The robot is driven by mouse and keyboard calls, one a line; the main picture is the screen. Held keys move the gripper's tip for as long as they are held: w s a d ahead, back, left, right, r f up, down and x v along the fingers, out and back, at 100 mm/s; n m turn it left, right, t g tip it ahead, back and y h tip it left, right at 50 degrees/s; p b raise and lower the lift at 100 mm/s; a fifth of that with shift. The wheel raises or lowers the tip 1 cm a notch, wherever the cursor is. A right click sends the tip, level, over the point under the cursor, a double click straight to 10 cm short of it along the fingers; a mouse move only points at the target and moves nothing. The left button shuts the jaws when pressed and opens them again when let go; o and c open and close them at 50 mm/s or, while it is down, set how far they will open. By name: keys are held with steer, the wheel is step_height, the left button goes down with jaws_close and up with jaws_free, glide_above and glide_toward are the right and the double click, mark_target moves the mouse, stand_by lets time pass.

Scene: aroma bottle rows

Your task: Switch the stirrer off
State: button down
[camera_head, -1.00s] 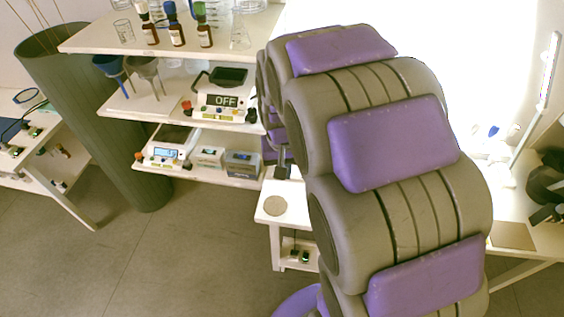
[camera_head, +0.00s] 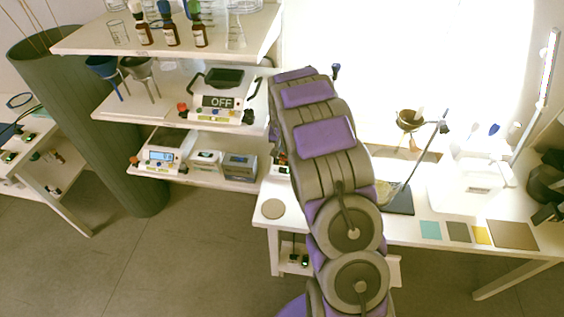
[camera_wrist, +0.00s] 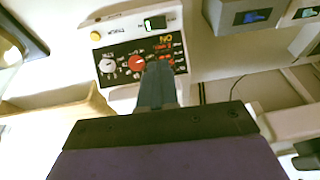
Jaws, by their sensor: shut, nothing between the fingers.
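In the wrist view, a white device with a black control panel (camera_wrist: 118,52) lies just beyond my fingertips; I take it for the stirrer. In the head view my arm hides the gripper.
In the head view, a device reading OFF (camera_head: 221,101) stands on the middle shelf (camera_head: 135,108). Several boxes with displays, including a scale (camera_head: 160,157), stand on the lower shelf. Bottles (camera_head: 170,32) stand on top. A desk (camera_head: 400,232) with coloured pads is at right.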

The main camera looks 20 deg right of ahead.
steer(key=b, duration=0.3)
glide_toward(282, 169)
steer(key=x, duration=0.5)
steer(key=shift+w+d, duration=0.2)
steer(key=shift+w, duration=0.05)
steer(key=shift+a+f, duration=0.1)
steer(key=shift+f, duration=0.5)
